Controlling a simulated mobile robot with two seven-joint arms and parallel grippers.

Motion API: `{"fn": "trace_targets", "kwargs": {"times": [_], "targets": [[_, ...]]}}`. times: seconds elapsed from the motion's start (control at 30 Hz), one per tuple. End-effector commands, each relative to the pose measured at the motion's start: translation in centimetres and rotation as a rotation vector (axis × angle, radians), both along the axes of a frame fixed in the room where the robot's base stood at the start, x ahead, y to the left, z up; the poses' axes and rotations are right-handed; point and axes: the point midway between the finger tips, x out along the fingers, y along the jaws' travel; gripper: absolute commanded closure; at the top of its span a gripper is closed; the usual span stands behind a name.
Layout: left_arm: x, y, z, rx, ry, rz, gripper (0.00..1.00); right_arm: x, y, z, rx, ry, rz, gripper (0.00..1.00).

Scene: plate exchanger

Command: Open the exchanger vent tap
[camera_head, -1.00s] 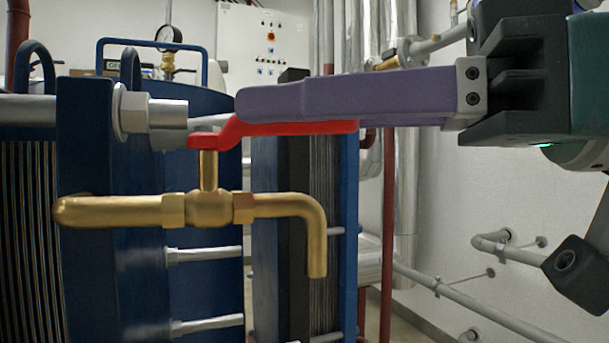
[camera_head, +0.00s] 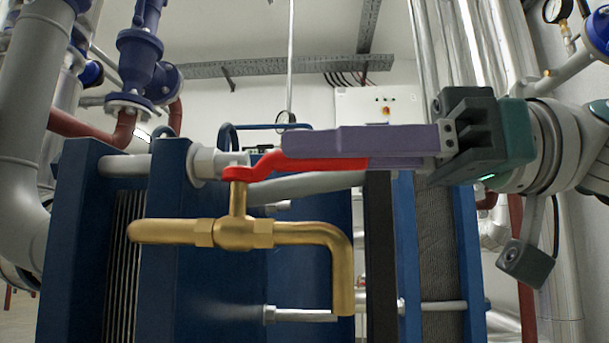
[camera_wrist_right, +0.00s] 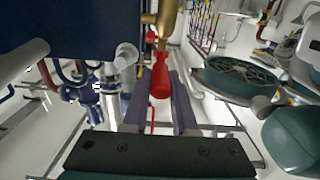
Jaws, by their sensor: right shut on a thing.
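The vent tap is a brass pipe and valve body (camera_head: 236,233) on the front of the blue exchanger (camera_head: 172,270), with a spout bent downward at the right. Its red lever (camera_head: 258,168) sits on the short stem and points right, above the spout, looking roughly in line with the tap body. My right gripper (camera_head: 300,143), with long purple fingers, comes in from the right and is shut on the lever. In the right wrist view the red lever (camera_wrist_right: 160,82) lies between the two purple fingers, with brass (camera_wrist_right: 165,22) beyond. My left gripper is not in view.
A large bolt and nut (camera_head: 208,164) stick out of the exchanger frame just behind the lever. Grey pipes (camera_head: 30,100) and a blue valve (camera_head: 140,60) stand at the left. A control panel (camera_head: 378,105) is on the back wall. Below the spout no obstacle shows close by.

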Motion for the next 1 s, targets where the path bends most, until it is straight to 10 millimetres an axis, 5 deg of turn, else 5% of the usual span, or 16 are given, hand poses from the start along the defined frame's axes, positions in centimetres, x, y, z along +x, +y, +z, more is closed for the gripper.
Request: {"fn": "trace_targets", "kwargs": {"times": [0.53, 0.57, 0.6, 0.8, 1.0], "targets": [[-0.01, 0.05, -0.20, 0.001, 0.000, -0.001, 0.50, 0.04, -0.32, 0.00, 0.000, 0.000, 0.012, 1.00], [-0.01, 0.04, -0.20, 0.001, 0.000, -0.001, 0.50, 0.04, -0.32, 0.00, 0.000, 0.001, 0.012, 0.71], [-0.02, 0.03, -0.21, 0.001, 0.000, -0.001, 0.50, 0.04, -0.32, 0.00, 0.000, 0.001, 0.011, 0.66], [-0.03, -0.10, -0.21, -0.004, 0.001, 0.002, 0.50, 0.07, -0.33, -0.02, 0.000, 0.001, 0.010, 0.44], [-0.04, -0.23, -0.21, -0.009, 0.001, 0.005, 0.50, 0.09, -0.34, -0.02, -0.001, 0.001, 0.009, 0.44]]}}
